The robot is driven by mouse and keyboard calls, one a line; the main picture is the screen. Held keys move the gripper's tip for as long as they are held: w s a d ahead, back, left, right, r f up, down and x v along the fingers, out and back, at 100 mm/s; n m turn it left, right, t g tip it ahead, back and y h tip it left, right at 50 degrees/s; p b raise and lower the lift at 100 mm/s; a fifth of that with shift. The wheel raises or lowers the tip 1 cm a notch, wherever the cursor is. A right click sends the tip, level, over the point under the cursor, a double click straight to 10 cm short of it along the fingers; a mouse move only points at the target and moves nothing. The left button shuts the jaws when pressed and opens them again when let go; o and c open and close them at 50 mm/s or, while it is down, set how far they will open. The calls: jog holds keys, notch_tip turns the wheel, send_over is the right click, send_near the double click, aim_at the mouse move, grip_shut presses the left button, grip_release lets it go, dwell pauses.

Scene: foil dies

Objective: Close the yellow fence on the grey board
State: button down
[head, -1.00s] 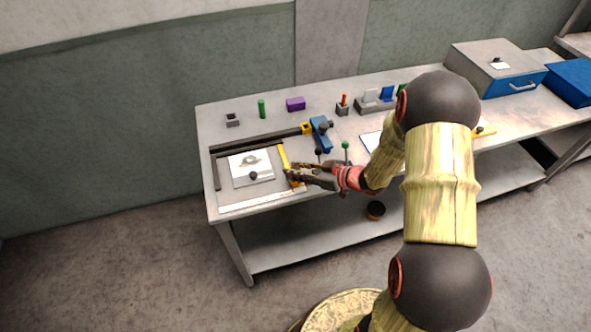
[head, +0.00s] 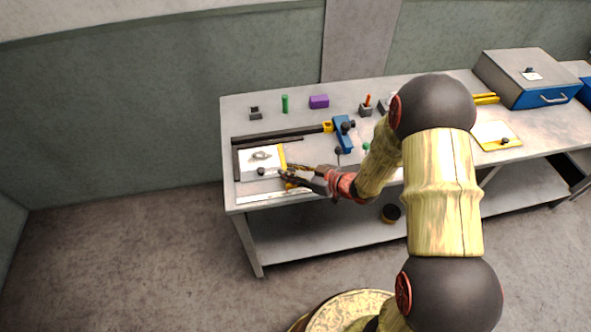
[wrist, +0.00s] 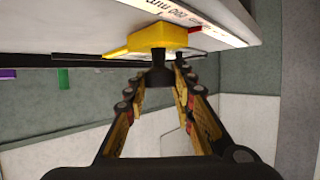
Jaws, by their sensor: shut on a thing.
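The yellow fence (head: 283,156) stands on the grey board (head: 304,153), along the right edge of a white card (head: 247,163). The card lies between the fence and a dark stop (head: 236,165) at the left, with no clear gap at either side. My gripper (head: 286,175) is at the near end of the fence. In the wrist view the fence's yellow end block (wrist: 158,38) shows with a dark knob (wrist: 159,72) under it, and my gripper (wrist: 168,76) is shut on that knob. The fingers partly hide the fence's near end in the head view.
A dark rail (head: 282,133) runs along the board's back, with a blue clamp-like part (head: 343,134) at its right. A green cylinder (head: 285,103) and a purple block (head: 319,101) stand behind. A white ruled strip (head: 262,197) lies along the front.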

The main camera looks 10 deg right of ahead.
jog(key=c, duration=1.6)
grip_release()
jog(key=shift+o, duration=0.2)
jog(key=shift+d, duration=0.1)
jog(key=v, duration=1.2)
jog(key=shift+w, duration=0.1)
